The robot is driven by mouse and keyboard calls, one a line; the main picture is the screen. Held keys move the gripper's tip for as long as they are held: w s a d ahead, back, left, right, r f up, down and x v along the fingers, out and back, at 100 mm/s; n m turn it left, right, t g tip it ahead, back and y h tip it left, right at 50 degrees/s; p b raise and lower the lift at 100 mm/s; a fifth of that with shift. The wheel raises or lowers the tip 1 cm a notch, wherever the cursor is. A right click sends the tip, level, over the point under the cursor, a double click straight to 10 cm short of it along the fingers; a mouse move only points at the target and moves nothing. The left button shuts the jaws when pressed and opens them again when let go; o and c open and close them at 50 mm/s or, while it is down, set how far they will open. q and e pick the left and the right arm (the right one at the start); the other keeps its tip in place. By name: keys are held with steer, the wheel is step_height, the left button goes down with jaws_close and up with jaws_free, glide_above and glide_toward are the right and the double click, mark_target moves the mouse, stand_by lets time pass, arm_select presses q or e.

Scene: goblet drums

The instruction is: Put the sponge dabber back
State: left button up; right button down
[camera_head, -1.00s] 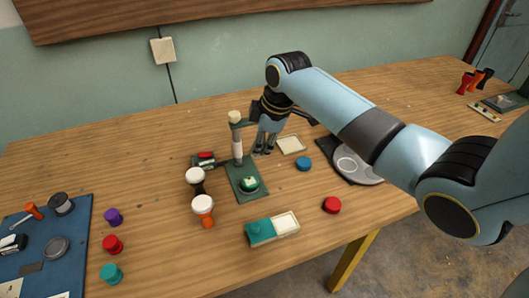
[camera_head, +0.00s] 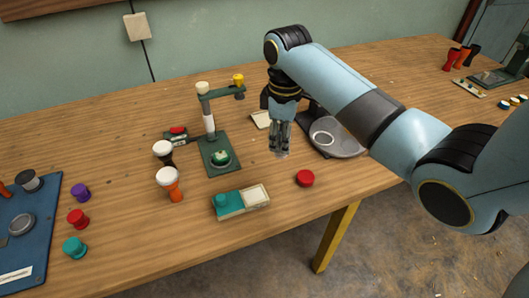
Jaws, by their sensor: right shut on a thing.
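My right gripper (camera_head: 281,151) points down near the middle of the table, right of the green press stand (camera_head: 221,170). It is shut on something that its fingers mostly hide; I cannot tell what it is. I cannot clearly pick out the sponge dabber. A shallow two-part tray (camera_head: 257,203) stands in front of the press, with a teal knob-like piece (camera_head: 222,200) in its left part and a whitish right part. My left gripper is out of view.
A red round piece (camera_head: 305,178) is front right of the gripper, and a dark plate (camera_head: 345,146) is to its right. Two small goblet drums (camera_head: 169,182) stand left of the press. Purple, red and teal knobs (camera_head: 76,247) sit beside a blue mat (camera_head: 30,255).

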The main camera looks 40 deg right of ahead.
steer(key=w+f, duration=0.1)
steer(key=w+a+f, duration=0.1)
steer(key=w, duration=0.1)
steer(key=w+f, duration=0.1)
steer(key=shift+w+a+f+b, duration=0.15)
steer(key=shift+w+a+b, duration=0.25)
steer(key=shift+f, duration=1.95)
steer(key=shift+f, duration=0.15)
steer(key=c, duration=1.2)
jaws_free()
steer(key=shift+c, duration=0.2)
steer(key=shift+r, duration=0.45)
step_height(320, 180, up, 12)
steer(key=p, duration=0.1)
steer(key=shift+f, duration=0.25)
